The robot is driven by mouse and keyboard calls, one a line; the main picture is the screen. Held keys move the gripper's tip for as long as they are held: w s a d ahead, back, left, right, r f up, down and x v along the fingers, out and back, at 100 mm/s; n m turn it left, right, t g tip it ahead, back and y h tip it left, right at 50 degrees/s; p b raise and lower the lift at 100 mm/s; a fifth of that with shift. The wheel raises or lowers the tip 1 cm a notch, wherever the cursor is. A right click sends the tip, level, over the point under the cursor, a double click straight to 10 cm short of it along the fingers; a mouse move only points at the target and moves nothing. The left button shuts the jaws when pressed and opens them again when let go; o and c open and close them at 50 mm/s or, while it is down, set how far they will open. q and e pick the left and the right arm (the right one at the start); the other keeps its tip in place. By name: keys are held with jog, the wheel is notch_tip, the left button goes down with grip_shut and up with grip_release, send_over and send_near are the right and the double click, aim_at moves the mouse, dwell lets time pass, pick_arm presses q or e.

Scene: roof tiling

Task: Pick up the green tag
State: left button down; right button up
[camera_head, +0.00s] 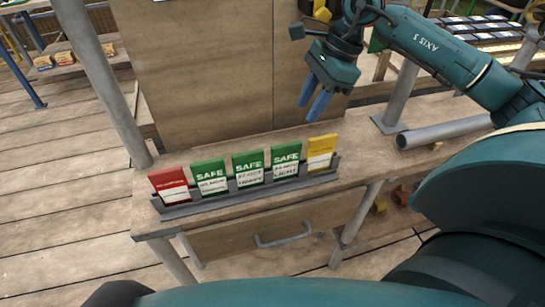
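Three green tags marked SAFE stand upright in a grey rack (180,211) on the wooden bench. They are the left green tag (209,178), the middle green tag (248,168) and the right green tag (286,160). A red tag (170,185) stands at the rack's left end and a yellow tag (321,152) at its right end. My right gripper (313,107) is above and behind the right part of the rack, apart from the tags. Its blue fingers point down with a gap between them, open and empty. My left gripper is not in view.
The bench (375,163) has a drawer with a handle (283,240) below the rack. A tall wooden panel (200,75) rises behind the rack. A grey pole (103,85) stands at the left and a grey pipe (440,132) lies at the right.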

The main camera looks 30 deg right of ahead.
aim_at(289, 144)
jog(key=shift+s+a+p+x, duration=0.1)
jog(key=shift+a+p+x, duration=0.1)
jog(key=shift+x, duration=1.8)
jog(key=shift+s+a+p+x, duration=0.1)
jog(key=shift+s+p+x, duration=0.05)
jog(key=shift+x, duration=1.9)
jog(key=shift+s+a+p+x, duration=0.1)
jog(key=shift+a+p+x, duration=0.1)
jog(key=shift+x, duration=1.8)
jog(key=shift+r, duration=0.15)
grip_shut()
